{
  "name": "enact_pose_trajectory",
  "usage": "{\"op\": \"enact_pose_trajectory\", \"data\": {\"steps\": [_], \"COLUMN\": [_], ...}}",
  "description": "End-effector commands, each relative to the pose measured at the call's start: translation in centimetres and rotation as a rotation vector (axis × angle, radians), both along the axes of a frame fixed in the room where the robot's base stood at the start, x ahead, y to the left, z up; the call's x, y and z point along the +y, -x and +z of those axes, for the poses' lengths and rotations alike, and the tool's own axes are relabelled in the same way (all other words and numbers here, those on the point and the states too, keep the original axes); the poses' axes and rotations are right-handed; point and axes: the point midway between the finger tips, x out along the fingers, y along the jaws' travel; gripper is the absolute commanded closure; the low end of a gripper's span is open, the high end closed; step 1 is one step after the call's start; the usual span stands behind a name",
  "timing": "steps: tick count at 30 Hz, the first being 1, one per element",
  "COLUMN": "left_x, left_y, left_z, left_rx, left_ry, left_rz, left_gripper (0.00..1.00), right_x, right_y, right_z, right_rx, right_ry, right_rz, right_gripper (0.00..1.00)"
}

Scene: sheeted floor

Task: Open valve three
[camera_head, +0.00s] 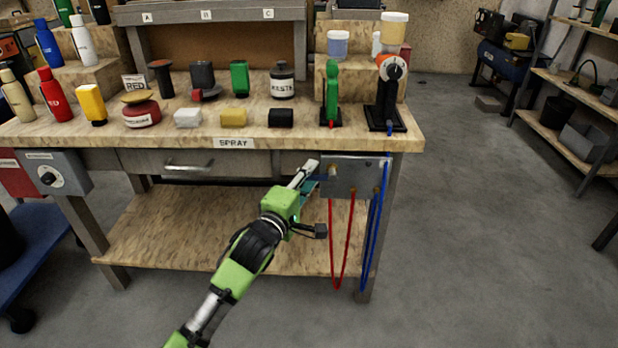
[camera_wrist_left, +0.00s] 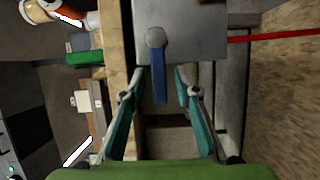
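A grey metal valve panel (camera_head: 357,174) is fixed to the front of the workbench at its right end; it also shows at the top of the left wrist view (camera_wrist_left: 183,28). A blue lever handle (camera_wrist_left: 159,72) sticks out from the panel's near edge in the left wrist view. My left gripper (camera_head: 309,175) is at the panel's left edge. In the left wrist view its two teal fingers (camera_wrist_left: 159,80) are open, with the lever between their tips and a gap on both sides. No valve number is readable. My right gripper is not in view.
Red hoses (camera_head: 342,240) and blue hoses (camera_head: 374,235) hang below the panel. A drawer handle (camera_head: 188,167) is left of it. Bottles, blocks and two upright tools stand on the benchtop (camera_head: 60,137). The floor (camera_head: 480,220) to the right is clear.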

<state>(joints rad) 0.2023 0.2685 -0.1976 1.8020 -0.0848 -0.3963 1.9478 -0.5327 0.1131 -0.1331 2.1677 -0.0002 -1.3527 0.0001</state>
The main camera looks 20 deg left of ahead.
Motion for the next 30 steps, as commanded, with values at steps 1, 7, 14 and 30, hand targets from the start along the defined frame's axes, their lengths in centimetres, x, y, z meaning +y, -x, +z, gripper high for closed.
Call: {"op": "enact_pose_trajectory", "data": {"steps": [1, 7, 14, 30], "left_x": [0.0, 0.0, 0.0, 0.6], "left_y": [0.0, 0.0, 0.0, 0.0], "left_z": [0.0, 0.0, 0.0, -1.9], "left_rx": [0.0, 0.0, -0.001, -0.07], "left_ry": [0.0, 0.0, 0.002, 0.259], "left_rz": [0.0, 0.0, 0.0, 0.004], "left_gripper": [0.71, 0.99, 1.0, 1.0], "right_x": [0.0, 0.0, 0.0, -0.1], "right_y": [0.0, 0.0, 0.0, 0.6], "right_z": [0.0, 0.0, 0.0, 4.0], "right_rx": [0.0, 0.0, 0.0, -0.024], "right_ry": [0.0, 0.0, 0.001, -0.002], "right_rz": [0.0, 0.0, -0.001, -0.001], "right_gripper": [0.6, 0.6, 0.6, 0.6]}}
